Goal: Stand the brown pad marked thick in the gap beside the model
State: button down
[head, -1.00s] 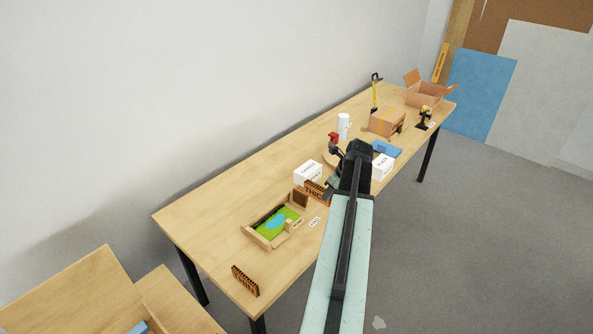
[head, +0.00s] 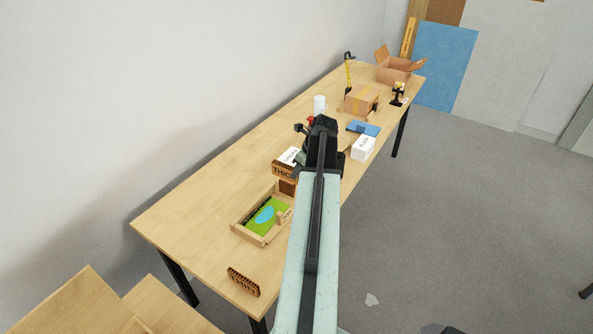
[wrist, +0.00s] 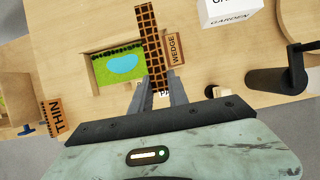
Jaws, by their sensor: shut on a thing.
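The brown pad marked THICK (head: 283,170) is held above the table, past the far end of the model's tray. In the wrist view the pad (wrist: 151,40) shows its grid-patterned edge. My gripper (wrist: 159,97) is shut on its near end. The model (head: 265,215), green with a blue pond, lies in a wooden tray (head: 243,235); the wrist view shows it left of the pad (wrist: 119,66). In the head view my arm hides the fingers. I cannot tell the gap's exact edges.
A block marked WEDGE (wrist: 173,50) stands at the model's right side in the wrist view. A brown pad marked THIN (head: 243,281) stands near the table's front end. White boxes (head: 363,148), a blue item (head: 363,128) and a cardboard box (head: 362,100) are farther back.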

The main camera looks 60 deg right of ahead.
jog(key=shift+f+b, duration=6.15)
jog(key=shift+f, duration=0.2)
jog(key=shift+f+b, duration=0.6)
jog(key=c, duration=1.2)
grip_release()
jog(key=shift+p+v, duration=3.25)
jog(key=shift+v, duration=0.25)
